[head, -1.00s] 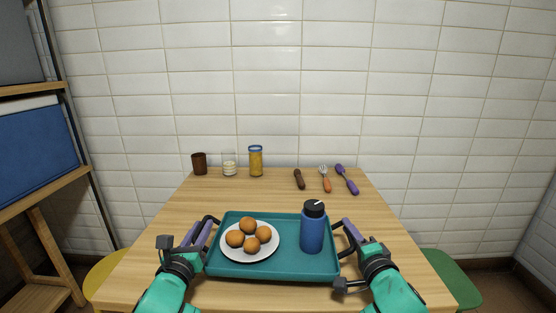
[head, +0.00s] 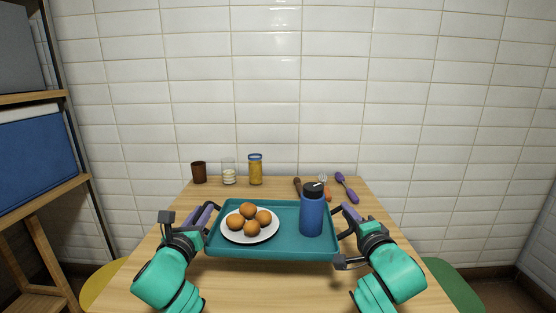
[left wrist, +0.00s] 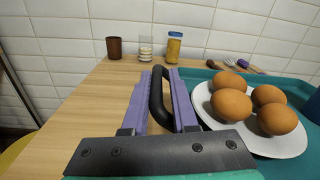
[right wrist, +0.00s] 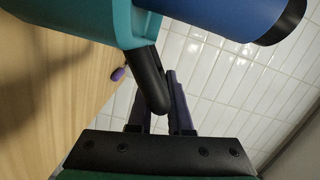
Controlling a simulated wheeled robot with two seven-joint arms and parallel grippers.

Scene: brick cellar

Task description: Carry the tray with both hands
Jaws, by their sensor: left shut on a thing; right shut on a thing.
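The teal tray (head: 275,250) is level and appears raised above the wooden table in the head view. It bears a white plate (head: 232,238) with several round brown buns (head: 252,227) on its left and an upright blue bottle (head: 312,215) with a black cap on its right. My left gripper (head: 207,213) is shut on the tray's black left handle, and the left wrist view shows this handle (left wrist: 158,102) between the purple fingers. My right gripper (head: 345,212) is shut on the right handle (right wrist: 150,85), seen in the right wrist view.
On the table (head: 225,290), a brown cup (head: 199,172), a glass (head: 229,173) and a yellow jar (head: 255,169) stand at the back left. Several utensils, one with a purple handle (head: 346,188), lie at the back right. A white tiled wall is behind; a shelf (head: 40,195) stands left.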

